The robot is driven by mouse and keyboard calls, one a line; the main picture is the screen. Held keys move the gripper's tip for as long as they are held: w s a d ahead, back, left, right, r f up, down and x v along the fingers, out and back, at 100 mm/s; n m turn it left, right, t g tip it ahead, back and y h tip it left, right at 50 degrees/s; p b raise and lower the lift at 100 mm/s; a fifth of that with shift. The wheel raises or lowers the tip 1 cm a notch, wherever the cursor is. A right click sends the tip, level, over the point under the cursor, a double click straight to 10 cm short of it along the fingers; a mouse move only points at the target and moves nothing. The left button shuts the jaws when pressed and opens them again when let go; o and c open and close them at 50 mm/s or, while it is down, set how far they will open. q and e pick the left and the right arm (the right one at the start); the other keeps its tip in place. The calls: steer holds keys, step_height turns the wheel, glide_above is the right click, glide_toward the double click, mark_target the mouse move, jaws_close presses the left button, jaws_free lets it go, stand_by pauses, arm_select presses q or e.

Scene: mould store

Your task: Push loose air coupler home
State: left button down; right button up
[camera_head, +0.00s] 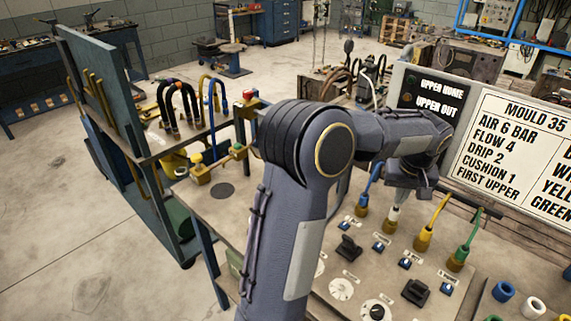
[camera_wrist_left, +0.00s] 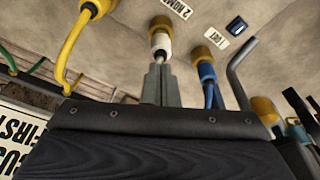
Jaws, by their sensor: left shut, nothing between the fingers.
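A row of air couplers with brass collars stands on the bench panel: a blue one (camera_head: 363,202), a white one (camera_head: 393,214), a yellow one (camera_head: 426,232) and a green one (camera_head: 462,252). My left gripper (camera_wrist_left: 161,72) is shut and empty, its grey fingertips right at the white coupler (camera_wrist_left: 160,42). I cannot tell whether they touch it. The blue coupler (camera_wrist_left: 207,72) is beside the fingers on the right, the yellow one (camera_wrist_left: 92,10) on the left. In the head view my left arm hides part of the panel and the fingertips. My right gripper is not in view.
A sign board (camera_head: 520,150) stands close behind the couplers. Knobs and black switches (camera_head: 415,292) sit in front of them. A bent grey rod (camera_wrist_left: 240,85) rises near the blue coupler. Coloured rings (camera_head: 503,291) lie at the lower right. Open floor is at the left.

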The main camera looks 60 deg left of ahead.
arm_select(q)
steer(key=shift+f+b, duration=0.65)
steer(key=shift+f, duration=0.35)
steer(key=shift+r, duration=0.1)
stand_by(0.4)
steer(key=shift+r+p, duration=3)
steer(key=shift+r, duration=0.45)
